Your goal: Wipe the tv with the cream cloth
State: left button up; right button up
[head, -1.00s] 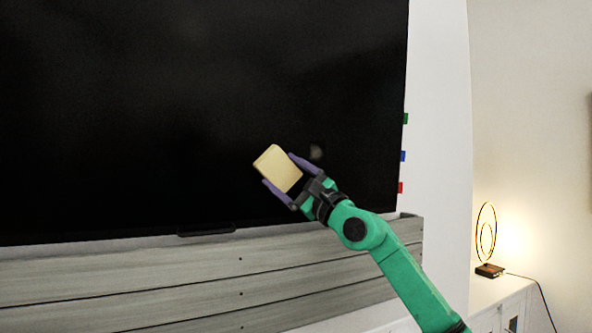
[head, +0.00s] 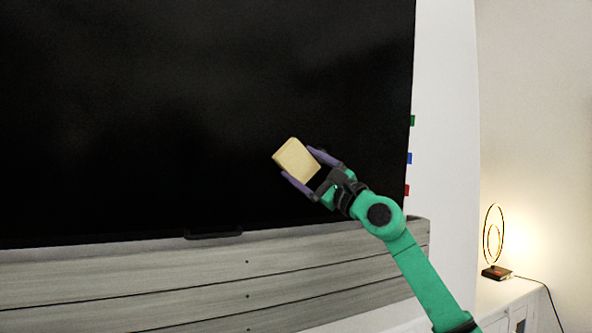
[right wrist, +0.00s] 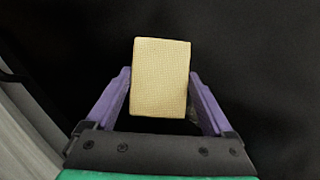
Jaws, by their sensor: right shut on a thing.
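The tv (head: 150,110) is a large black screen filling the left and middle of the head view. The cream cloth (head: 297,160) is a folded, block-like pad in front of the lower right part of the screen. My right gripper (head: 301,168) is shut on the cloth, one purple finger on each side of it. In the right wrist view the cloth (right wrist: 160,78) sits between the fingers, with the dark screen behind it. I cannot tell whether the cloth touches the screen. My left gripper is not in view.
A grey wooden plank panel (head: 130,285) runs below the tv. Small green, blue and red tabs (head: 408,158) stick out at the tv's right edge. A lit ring lamp (head: 494,240) stands on a white cabinet (head: 500,292) at the right.

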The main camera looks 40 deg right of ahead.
aim_at(285, 164)
jog(key=shift+s+d+b, duration=0.15)
jog(key=shift+s+d, duration=0.1)
jog(key=shift+d, duration=0.4)
jog(key=shift+s+d+b, duration=0.15)
jog(key=shift+s+d, duration=0.05)
jog(key=shift+d, duration=0.4)
jog(key=shift+s+d, duration=0.25)
jog(key=shift+d, duration=0.55)
jog(key=shift+s+d, duration=0.25)
jog(key=shift+d, duration=0.5)
jog(key=shift+s+d, duration=0.7)
jog(key=shift+d, duration=1.25)
jog(key=shift+w+a, duration=0.4)
jog(key=shift+a, duration=0.7)
jog(key=shift+w+a, duration=0.35)
jog(key=shift+a, duration=0.75)
jog(key=shift+w+a, duration=0.4)
jog(key=shift+a, duration=0.7)
jog(key=shift+w+a+p, duration=0.3)
jog(key=shift+a, duration=0.5)
jog(key=shift+w+a+p, duration=0.25)
jog(key=shift+a, duration=0.5)
jog(key=a+p, duration=0.1)
jog(key=w+a+p, duration=0.1)
jog(key=shift+a+r, duration=0.15)
jog(key=shift+a, duration=0.15)
jog(key=shift+w+a, duration=0.1)
jog(key=shift+a, duration=0.25)
jog(key=shift+f, duration=0.2)
